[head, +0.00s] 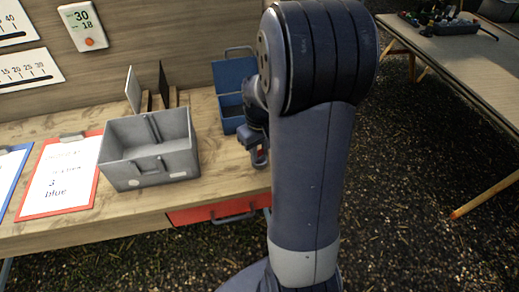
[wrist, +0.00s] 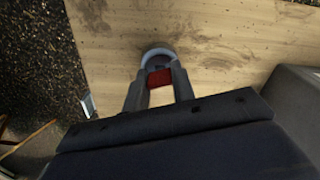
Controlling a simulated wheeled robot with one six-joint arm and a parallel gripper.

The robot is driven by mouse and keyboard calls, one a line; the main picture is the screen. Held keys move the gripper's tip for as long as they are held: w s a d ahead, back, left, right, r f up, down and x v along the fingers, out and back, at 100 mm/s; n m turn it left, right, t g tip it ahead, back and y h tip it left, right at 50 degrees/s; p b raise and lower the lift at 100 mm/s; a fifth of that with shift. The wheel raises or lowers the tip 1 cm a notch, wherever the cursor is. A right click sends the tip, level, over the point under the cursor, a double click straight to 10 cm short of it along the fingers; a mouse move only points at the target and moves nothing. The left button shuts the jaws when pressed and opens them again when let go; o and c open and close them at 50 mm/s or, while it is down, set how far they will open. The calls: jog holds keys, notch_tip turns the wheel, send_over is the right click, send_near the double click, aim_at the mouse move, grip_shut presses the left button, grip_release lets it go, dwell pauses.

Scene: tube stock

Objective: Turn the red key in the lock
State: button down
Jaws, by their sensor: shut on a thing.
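The red key (wrist: 160,78) shows in the wrist view as a small red block between the two fingers of my gripper (wrist: 160,73). My gripper is shut on it. Just beyond the fingertips is a round grey lock (wrist: 157,51) with a dark face, on the wooden table. The key's tip and how far it sits in the lock are hidden by the fingers and the red head. In the head view my gripper (head: 259,158) is low at the table's right end, and the lock is hidden there.
A grey bin (head: 150,160) stands left of my gripper. A blue open box (head: 232,100) is behind it. A red drawer (head: 205,213) with a handle is under the table edge. Clipboards lie at the left. A second table (head: 460,65) stands apart at right.

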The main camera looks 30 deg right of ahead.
jog(key=m, duration=0.4)
dwell(0.3)
jog(key=c, duration=1.1)
grip_release()
notch_tip(320, 180, up, 11)
jog(key=shift+f, duration=0.2)
